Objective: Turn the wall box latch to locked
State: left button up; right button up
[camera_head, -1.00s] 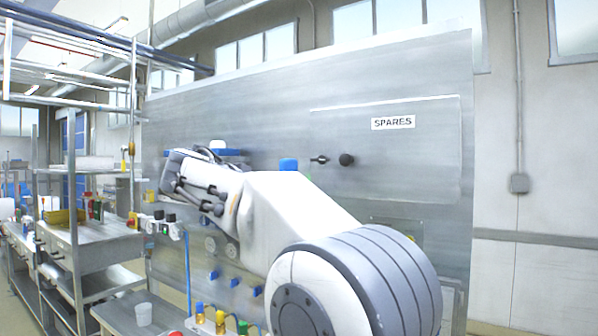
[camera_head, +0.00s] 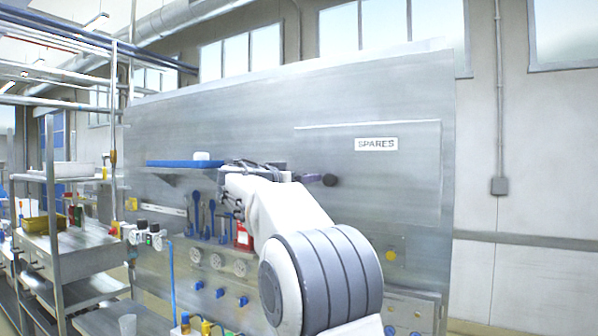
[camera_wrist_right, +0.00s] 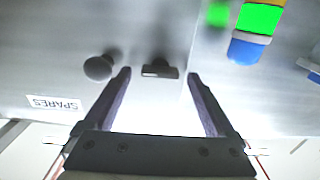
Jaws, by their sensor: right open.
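The wall box (camera_head: 385,185) is a grey metal front with a SPARES label (camera_head: 376,144), set in a large metal panel. A round dark knob (camera_head: 330,180) stands out on it; it also shows in the right wrist view (camera_wrist_right: 98,67). The latch (camera_wrist_right: 160,72) is a small dark flat bar in the right wrist view, lying level between my fingertips and a little beyond them. My right gripper (camera_wrist_right: 158,75) is open, one finger on each side of the latch; contact cannot be told. In the head view my right gripper (camera_head: 296,175) largely hides the latch. My left gripper is out of view.
A blue tray shelf (camera_head: 185,163) with a white item is on the panel left of my gripper. Blue tools (camera_head: 200,215) and a red item (camera_head: 243,237) are below it. A green and blue cylinder (camera_wrist_right: 255,30) is near my gripper in the wrist view.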

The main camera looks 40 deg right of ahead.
jog(key=shift+d, duration=0.1)
jog(key=c, duration=1.4)
jog(key=shift+f+n+b, duration=0.1)
jog(key=shift+n+b, duration=0.2)
jog(key=n, duration=0.5)
jog(key=n+b, duration=0.1)
jog(key=n, duration=0.5)
jog(key=n+b, duration=0.1)
jog(key=n, duration=0.5)
jog(key=shift+w+f, duration=0.1)
jog(key=shift+w, duration=0.15)
jog(key=shift+n, duration=0.4)
jog(key=o, duration=1.4)
